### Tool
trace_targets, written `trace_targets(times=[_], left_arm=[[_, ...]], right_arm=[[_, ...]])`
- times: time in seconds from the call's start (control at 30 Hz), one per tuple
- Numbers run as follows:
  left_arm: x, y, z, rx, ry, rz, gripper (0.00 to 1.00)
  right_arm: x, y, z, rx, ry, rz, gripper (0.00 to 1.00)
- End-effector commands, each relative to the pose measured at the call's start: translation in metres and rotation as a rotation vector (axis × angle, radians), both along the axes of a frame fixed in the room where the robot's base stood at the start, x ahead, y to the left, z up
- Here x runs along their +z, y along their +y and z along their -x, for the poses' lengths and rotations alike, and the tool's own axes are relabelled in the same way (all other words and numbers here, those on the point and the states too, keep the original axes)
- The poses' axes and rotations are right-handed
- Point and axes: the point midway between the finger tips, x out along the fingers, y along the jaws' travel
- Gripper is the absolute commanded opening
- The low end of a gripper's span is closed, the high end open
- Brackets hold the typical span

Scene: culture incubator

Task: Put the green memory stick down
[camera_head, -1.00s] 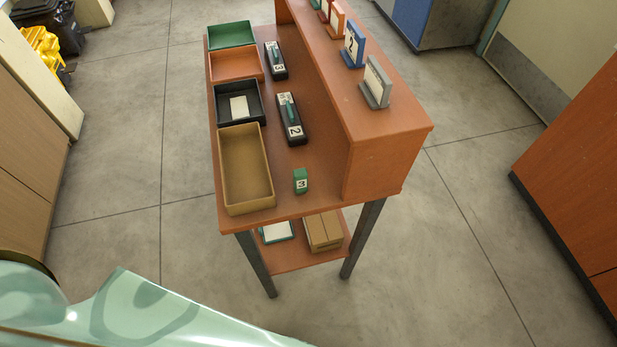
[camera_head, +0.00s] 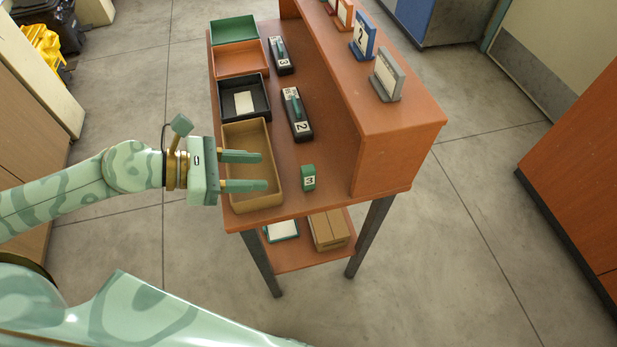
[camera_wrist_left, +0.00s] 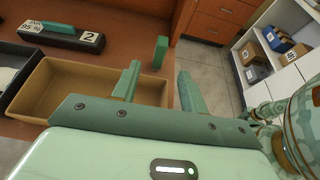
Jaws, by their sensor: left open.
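The green memory stick (camera_head: 308,177), a small block with a white label reading 3, stands on the brown table near its front edge, just right of the tan tray (camera_head: 277,188). In the left wrist view the green memory stick (camera_wrist_left: 161,51) stands on the table beyond my fingers. My left gripper (camera_head: 264,171) is open and empty, above the tan tray, with its fingers pointing right towards the stick and apart from it. In the left wrist view the two fingers of my left gripper (camera_wrist_left: 158,72) are spread with nothing between them. My right gripper is out of view.
Black devices labelled 2 (camera_head: 297,115) and 3 (camera_head: 281,56) lie behind the stick. Black (camera_head: 264,107), orange (camera_head: 241,73) and green (camera_head: 234,40) trays line the left edge. A raised shelf (camera_head: 398,165) stands at the right. Bare tabletop surrounds the stick.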

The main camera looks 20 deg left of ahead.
Motion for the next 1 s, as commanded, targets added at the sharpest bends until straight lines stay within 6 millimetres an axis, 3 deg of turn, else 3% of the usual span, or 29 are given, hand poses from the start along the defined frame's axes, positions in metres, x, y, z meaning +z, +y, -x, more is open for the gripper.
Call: trace_targets(times=[0.2,0.47,0.7,1.0], left_arm=[[-0.014,-0.034,-0.024,0.002,-0.004,0.007,0.44],[-0.026,-0.054,-0.037,0.002,0.0,0.004,0.44],[-0.045,-0.083,-0.054,0.004,0.001,0.005,0.44],[-0.048,-0.091,-0.059,0.004,0.001,0.002,0.44]], right_arm=[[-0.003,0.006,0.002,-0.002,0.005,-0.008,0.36],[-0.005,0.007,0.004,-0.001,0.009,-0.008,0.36],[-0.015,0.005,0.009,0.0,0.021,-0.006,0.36],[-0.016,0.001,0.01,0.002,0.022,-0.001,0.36]])
